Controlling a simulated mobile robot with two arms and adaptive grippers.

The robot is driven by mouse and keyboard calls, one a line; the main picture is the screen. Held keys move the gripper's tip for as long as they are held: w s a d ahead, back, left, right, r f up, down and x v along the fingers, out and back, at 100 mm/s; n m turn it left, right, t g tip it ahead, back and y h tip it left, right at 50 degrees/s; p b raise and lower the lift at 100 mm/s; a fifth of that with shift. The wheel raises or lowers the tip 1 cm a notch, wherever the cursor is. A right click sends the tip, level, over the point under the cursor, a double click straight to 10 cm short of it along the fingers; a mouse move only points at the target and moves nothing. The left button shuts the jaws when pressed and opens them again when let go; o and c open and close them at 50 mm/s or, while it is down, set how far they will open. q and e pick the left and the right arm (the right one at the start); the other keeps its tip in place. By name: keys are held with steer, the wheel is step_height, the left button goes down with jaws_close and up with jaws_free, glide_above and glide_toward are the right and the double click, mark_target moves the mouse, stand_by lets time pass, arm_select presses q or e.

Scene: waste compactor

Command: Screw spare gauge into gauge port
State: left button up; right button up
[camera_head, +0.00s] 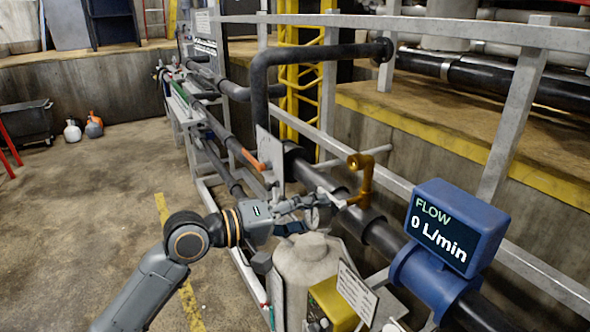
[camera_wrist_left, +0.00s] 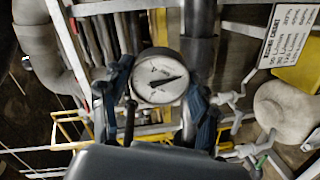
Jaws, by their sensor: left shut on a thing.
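My left gripper (camera_head: 308,206) comes in from the left and is shut on the spare gauge (camera_head: 318,216), a small round dial. In the left wrist view the gauge (camera_wrist_left: 160,77) shows a white face with a black needle, between the two dark fingers of the gripper (camera_wrist_left: 157,98). A brass elbow fitting (camera_head: 362,178), which looks like the gauge port, rises from the dark pipe just right of the gripper. The gauge is close to it; whether they touch, I cannot tell. The gauge's threaded end is hidden. My right gripper is not in view.
A blue flow meter (camera_head: 447,228) reading 0 L/min sits on the pipe at right. A grey tank (camera_head: 308,262) stands below the gripper, with a yellow box (camera_head: 333,304) and a sign (camera_head: 356,292) beside it. An orange-handled lever (camera_head: 254,160) is behind.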

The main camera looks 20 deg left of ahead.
arm_select(q)
steer(key=a+r+t, duration=0.1)
steer(key=a+r, duration=0.2)
steer(key=r, duration=0.3)
steer(key=shift+w+a+n+t, duration=0.15)
steer(key=shift+w+n+t, duration=0.25)
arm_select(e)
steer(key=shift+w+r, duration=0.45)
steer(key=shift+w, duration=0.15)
arm_select(q)
steer(key=shift+p, duration=0.35)
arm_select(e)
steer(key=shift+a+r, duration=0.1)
arm_select(q)
steer(key=shift+w+d+n+p, duration=0.85)
steer(key=shift+w+n, duration=0.25)
steer(key=shift+n, duration=0.2)
steer(key=shift+w+d+n+p, duration=0.8)
steer(key=shift+w+n, duration=0.25)
steer(key=shift+n, duration=0.25)
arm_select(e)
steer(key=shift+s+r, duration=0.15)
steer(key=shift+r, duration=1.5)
